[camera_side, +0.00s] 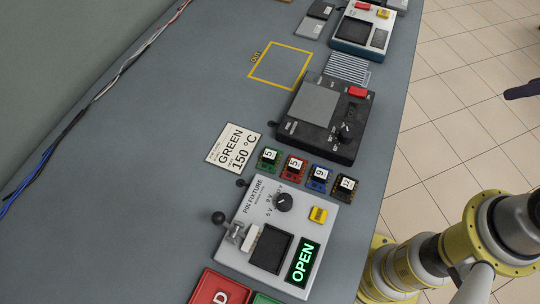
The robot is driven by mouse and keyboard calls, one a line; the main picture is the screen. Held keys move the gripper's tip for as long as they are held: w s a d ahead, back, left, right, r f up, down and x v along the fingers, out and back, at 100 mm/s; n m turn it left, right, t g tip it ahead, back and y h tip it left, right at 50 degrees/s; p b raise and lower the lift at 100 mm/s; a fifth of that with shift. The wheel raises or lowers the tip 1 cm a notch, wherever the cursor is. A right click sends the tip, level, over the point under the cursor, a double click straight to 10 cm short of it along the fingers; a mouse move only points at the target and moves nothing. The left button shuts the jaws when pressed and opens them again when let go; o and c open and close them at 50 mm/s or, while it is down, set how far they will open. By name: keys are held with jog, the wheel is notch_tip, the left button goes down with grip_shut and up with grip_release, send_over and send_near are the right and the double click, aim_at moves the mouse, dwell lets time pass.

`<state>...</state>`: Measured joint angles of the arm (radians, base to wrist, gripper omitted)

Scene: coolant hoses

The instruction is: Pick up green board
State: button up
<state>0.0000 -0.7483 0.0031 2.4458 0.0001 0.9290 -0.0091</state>
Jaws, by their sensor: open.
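The small green board (269,159) with a white number label lies on the grey bench, leftmost in a short row of similar boards. A dark narrow tip at the right edge appears to be the end of my gripper (522,91). It is over the floor side, far from the green board and touching nothing visible. The rest of the gripper is cut off by the frame. A card (233,148) reading GREEN 150 °C lies beside the green board.
Red (293,166), blue (319,177) and dark (344,187) boards sit close beside the green one. A black device (315,105) with a knob stands behind the row. A yellow OUT outline (252,76) encloses bare bench. Cables (104,94) run along the left.

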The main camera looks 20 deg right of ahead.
jog(key=w+a+r+n+g+y, duration=0.1)
jog(key=w+a+r+n, duration=0.15)
jog(key=w+a, duration=0.4)
jog(key=w+a+r+n+g, duration=0.1)
jog(key=w+a+r, duration=0.25)
jog(key=w, duration=0.55)
jog(key=n+g+h, duration=0.1)
jog(key=n+g, duration=0.3)
jog(key=n, duration=0.2)
send_over(270, 154)
notch_tip(270, 154, down, 20)
notch_tip(270, 154, down, 13)
jog(key=shift+f, duration=0.1)
jog(key=shift+c, duration=0.3)
grip_shut()
